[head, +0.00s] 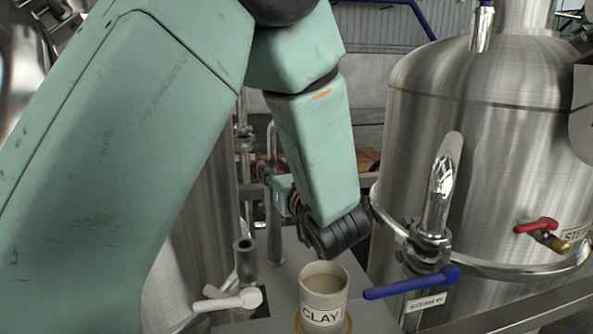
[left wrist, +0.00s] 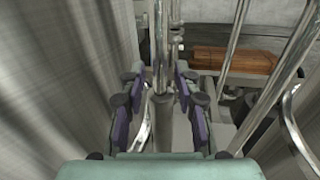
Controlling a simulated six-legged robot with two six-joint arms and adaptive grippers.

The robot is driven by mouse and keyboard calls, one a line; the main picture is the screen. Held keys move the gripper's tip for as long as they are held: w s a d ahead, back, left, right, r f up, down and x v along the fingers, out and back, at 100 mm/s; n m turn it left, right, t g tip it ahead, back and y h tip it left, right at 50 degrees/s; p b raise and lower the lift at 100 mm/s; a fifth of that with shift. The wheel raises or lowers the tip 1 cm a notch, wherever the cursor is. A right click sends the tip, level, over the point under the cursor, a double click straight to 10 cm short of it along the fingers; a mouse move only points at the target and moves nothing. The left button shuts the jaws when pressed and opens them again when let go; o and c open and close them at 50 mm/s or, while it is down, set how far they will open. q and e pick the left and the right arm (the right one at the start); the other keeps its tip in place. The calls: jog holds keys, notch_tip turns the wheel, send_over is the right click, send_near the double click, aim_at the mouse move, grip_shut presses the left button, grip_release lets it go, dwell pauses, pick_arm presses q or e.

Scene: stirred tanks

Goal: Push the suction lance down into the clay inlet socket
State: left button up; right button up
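An upright steel tube (head: 274,238), apparently the suction lance, stands behind the cup labelled CLAY (head: 324,297). My left gripper (head: 267,172) is beside its upper part, partly hidden by my own wrist. In the left wrist view my left gripper (left wrist: 157,82) is open, with purple-padded fingers spread to both sides. A vertical steel tube (left wrist: 160,40) shows between them, with gaps on both sides. A short open-topped steel stub (head: 245,262) stands left of the tube; I cannot tell if it is the clay inlet socket. My right gripper is not in view.
The CLAY cup holds beige liquid. A white lever (head: 228,300) is at the stub's foot. A large steel tank (head: 480,150) stands right, with a blue handle (head: 412,283) and red handle (head: 536,225). Another tank (head: 195,250) is close on the left. Wooden boards (left wrist: 235,60) lie behind.

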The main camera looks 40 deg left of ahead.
pick_arm(q)
jog(key=shift+w+f, duration=0.1)
jog(key=c, duration=0.3)
grip_shut()
jog(key=shift+r, duration=0.2)
